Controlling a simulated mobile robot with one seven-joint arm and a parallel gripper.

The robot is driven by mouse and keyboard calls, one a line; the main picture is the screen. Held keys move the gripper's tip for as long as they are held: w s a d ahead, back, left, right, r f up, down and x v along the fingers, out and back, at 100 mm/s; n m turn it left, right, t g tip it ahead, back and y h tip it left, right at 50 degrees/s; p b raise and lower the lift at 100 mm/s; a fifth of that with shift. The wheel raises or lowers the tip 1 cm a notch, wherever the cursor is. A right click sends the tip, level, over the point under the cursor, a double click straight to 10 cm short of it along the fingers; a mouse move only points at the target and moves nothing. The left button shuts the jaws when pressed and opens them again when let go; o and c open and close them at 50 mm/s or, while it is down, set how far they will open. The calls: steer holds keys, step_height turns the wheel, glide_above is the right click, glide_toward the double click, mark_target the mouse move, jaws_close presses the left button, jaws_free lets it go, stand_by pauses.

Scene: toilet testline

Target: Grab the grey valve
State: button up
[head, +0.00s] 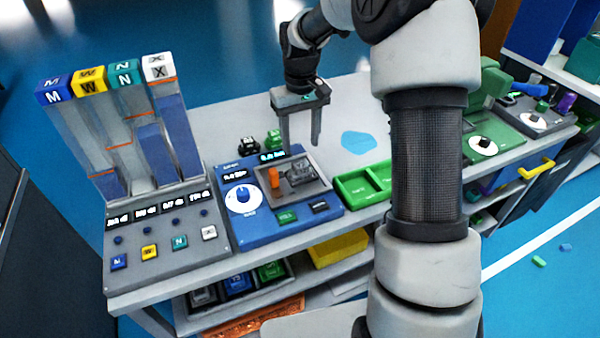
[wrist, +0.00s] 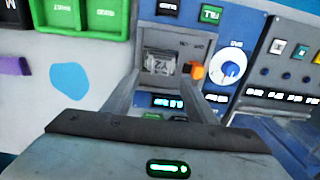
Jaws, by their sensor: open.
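The grey valve (head: 302,172) sits in the recessed grey bay of the blue test station (head: 240,222), beside an orange part (head: 274,178). In the wrist view the grey valve (wrist: 158,63) shows in the bay beyond my fingers, with the orange part (wrist: 197,71) to its right. My gripper (head: 301,140) is open and empty, pointing down, above and behind the station in the head view. In the wrist view its fingers (wrist: 166,90) reach toward the bay on either side of the valve's line, apparently short of it.
A black piece (head: 249,145) and a green piece (head: 273,139) stand behind the station. A green tray (head: 364,186) is at its right, a grey dispenser panel (head: 165,238) at its left. The bench behind, with a light-blue patch (head: 358,142), is mostly clear.

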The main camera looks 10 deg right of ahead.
mark_target(300, 164)
step_height(300, 164, down, 9)
steer(key=shift+s+a+b, duration=0.1)
steer(key=shift+s+b, duration=0.05)
steer(key=shift+b, duration=0.45)
steer(key=shift+c, duration=0.6)
steer(key=c, duration=0.7)
